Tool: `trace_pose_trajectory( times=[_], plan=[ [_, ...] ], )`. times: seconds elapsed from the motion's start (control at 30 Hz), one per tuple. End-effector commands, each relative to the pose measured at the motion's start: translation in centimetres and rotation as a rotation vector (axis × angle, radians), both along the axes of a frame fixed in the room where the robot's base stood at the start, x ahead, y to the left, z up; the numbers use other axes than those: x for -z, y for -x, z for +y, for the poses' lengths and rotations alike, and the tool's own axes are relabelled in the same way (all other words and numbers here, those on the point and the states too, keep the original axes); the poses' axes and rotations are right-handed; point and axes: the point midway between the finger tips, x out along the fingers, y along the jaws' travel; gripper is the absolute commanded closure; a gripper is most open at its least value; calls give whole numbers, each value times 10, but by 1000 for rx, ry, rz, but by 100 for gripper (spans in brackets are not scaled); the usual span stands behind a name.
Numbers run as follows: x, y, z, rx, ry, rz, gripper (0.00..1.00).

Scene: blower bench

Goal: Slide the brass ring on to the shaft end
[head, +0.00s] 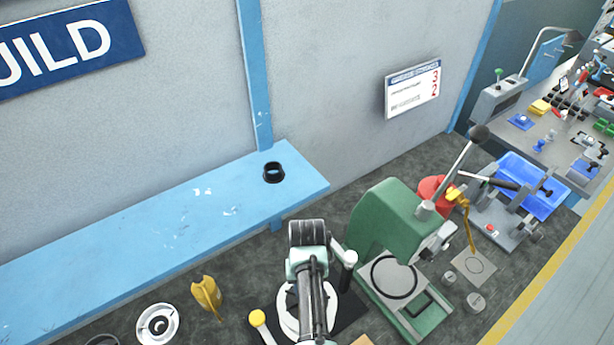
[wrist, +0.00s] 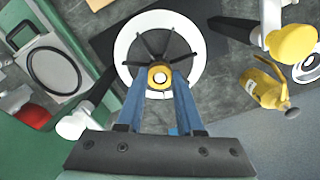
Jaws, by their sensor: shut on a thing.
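In the wrist view, my gripper (wrist: 160,82) has two blue fingers shut on a small brass ring (wrist: 160,68). The ring is over the middle of a black-bladed wheel on a white round plate (wrist: 131,33). A pale round spot shows inside the ring. I cannot tell whether this is the shaft end, or whether the ring is around it or only above it. In the head view, my arm covers the ring and most of the plate (head: 288,322); my fingers are hidden there.
Levers with a yellow knob (wrist: 293,44) and a white knob (wrist: 73,125) flank the plate. A yellow bottle-like object (head: 206,293) and a white disc (head: 158,324) stand left. A green press (head: 387,217) is close on the right. A blue shelf (head: 150,225) runs along the wall.

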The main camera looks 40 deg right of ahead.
Motion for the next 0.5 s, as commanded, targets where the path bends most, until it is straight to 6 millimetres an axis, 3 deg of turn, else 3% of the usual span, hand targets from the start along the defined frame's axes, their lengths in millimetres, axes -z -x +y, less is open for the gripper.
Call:
trace_pose_trajectory(
  times=[0.5],
  plan=[
    [3,0,0,0,0,0,100]
  ],
)
